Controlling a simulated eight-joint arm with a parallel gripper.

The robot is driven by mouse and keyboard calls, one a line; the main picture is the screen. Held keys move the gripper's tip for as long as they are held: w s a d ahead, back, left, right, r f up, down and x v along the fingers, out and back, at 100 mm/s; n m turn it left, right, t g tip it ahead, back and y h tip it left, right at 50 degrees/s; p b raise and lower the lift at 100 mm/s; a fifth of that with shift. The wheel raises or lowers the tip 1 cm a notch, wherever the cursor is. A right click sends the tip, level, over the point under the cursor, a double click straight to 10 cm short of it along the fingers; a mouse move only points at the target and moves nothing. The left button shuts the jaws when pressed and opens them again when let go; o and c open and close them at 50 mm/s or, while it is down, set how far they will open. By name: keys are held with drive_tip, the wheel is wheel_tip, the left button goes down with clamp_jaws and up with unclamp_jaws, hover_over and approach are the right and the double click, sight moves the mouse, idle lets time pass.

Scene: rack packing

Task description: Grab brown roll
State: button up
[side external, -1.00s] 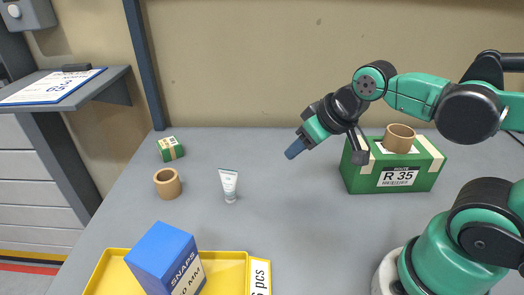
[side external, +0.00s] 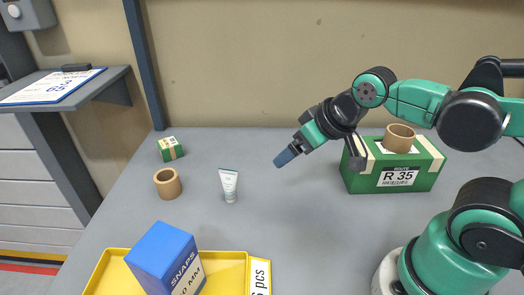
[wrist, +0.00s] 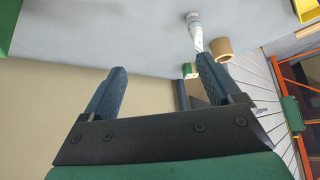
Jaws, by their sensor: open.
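A brown roll (side external: 167,184) stands on the grey table at the left. It also shows in the wrist view (wrist: 222,47), at the upper right, beyond the fingertips. A second brown roll (side external: 399,138) sits on top of a green box labelled R 35 (side external: 425,165) at the right. My gripper (side external: 286,157) hangs in the air between the two rolls, tilted down to the left. In the wrist view my gripper (wrist: 160,76) is open, its two blue fingers apart with nothing between them.
A white tube (side external: 229,184) stands between the left roll and my gripper. A small green box (side external: 170,149) is behind that roll. A yellow tray (side external: 230,270) with a blue box (side external: 166,258) is in front. The table's middle is clear.

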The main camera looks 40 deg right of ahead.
drive_tip(key=shift+o, duration=0.5)
drive_tip(key=m+y, duration=1.2)
drive_tip(key=m, duration=1.2)
hover_over(164, 176)
drive_tip(key=s+d, duration=0.3)
drive_tip(key=d, duration=0.2)
wheel_tip(164, 176, down, 2)
drive_tip(key=shift+h, duration=0.3)
drive_tip(key=f, duration=0.2)
drive_tip(key=a+f, duration=0.1)
drive_tip(key=f, duration=0.2)
drive_tip(key=w+f, duration=0.1)
drive_tip(key=f, duration=0.1)
drive_tip(key=shift+a+f, duration=0.15)
drive_tip(key=shift+f, duration=0.25)
drive_tip(key=x, duration=0.6)
drive_tip(key=shift+a, duration=0.15)
drive_tip(key=c, duration=1.3)
